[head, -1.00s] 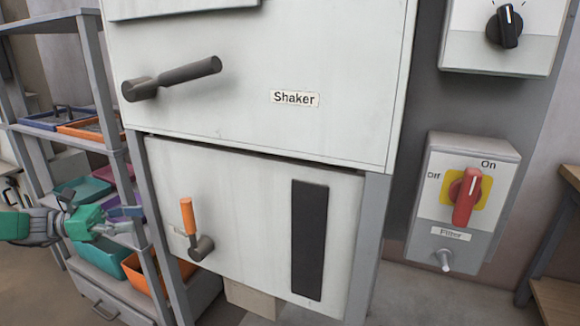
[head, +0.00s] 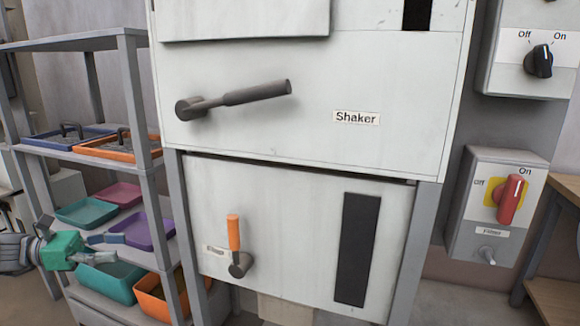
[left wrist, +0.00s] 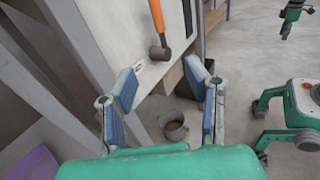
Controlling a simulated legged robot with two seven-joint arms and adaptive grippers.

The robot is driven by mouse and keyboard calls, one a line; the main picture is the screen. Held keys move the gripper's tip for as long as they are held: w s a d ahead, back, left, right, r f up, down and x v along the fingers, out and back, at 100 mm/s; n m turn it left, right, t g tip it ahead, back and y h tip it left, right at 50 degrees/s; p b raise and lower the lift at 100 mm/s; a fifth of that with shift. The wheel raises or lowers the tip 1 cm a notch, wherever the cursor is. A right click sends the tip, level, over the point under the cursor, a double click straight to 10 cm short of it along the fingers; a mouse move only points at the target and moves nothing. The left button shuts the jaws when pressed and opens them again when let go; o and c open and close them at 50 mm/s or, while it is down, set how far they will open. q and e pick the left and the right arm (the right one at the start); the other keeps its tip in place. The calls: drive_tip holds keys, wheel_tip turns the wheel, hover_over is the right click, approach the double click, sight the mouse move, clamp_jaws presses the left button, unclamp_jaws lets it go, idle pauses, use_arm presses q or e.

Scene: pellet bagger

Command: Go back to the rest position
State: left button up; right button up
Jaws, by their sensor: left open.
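My left gripper (head: 118,247) is at the lower left of the head view, in front of the shelf rack and left of the cabinet's orange-handled lever (head: 235,245). In the left wrist view the left gripper (left wrist: 163,82) has its two blue-padded fingers spread apart with nothing between them. The same orange-handled lever (left wrist: 158,22) shows beyond the fingers, apart from them. A green and dark arm end at the upper right of the left wrist view may be my right gripper; its jaws are too small to tell.
The shelf rack (head: 128,85) holds several coloured trays, including a purple tray (head: 145,230). The Shaker cabinet (head: 320,85) fills the middle. A red Filter switch (head: 510,198) is at right. A grey bucket (left wrist: 174,128) stands on the floor beyond the left fingers.

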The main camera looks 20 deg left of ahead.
use_arm(q)
drive_tip(key=s+d+f+m+g+y+p, duration=0.1)
drive_tip(key=s+d+f+m+g+y, duration=0.25)
drive_tip(key=d+f, duration=0.55)
drive_tip(key=s+d+f+m+g+y+p, duration=0.15)
drive_tip(key=d+f+m+g+y, duration=0.3)
drive_tip(key=d+f, duration=0.45)
drive_tip(key=s+d+f+m+y+p, duration=0.1)
drive_tip(key=s+d+f+m+y, duration=0.1)
drive_tip(key=s+m, duration=0.6)
drive_tip(key=s+d+f+m+y+p, duration=0.1)
drive_tip(key=s+d+f+m+y, duration=0.2)
drive_tip(key=s+m+y, duration=0.2)
drive_tip(key=shift+s+d+f+m, duration=0.2)
drive_tip(key=shift+s+m, duration=1.4)
drive_tip(key=shift+s, duration=2.15)
use_arm(e)
drive_tip(key=shift+w+d+r, duration=0.15)
drive_tip(key=shift+r, duration=0.85)
drive_tip(key=shift+w+d+r, duration=0.1)
drive_tip(key=shift+r, duration=0.9)
use_arm(q)
drive_tip(key=shift+w+a+f, duration=0.1)
drive_tip(key=shift+a+f, duration=0.05)
drive_tip(key=shift+a, duration=0.15)
use_arm(e)
drive_tip(key=shift+a+r, duration=0.1)
drive_tip(key=shift+a, duration=0.15)
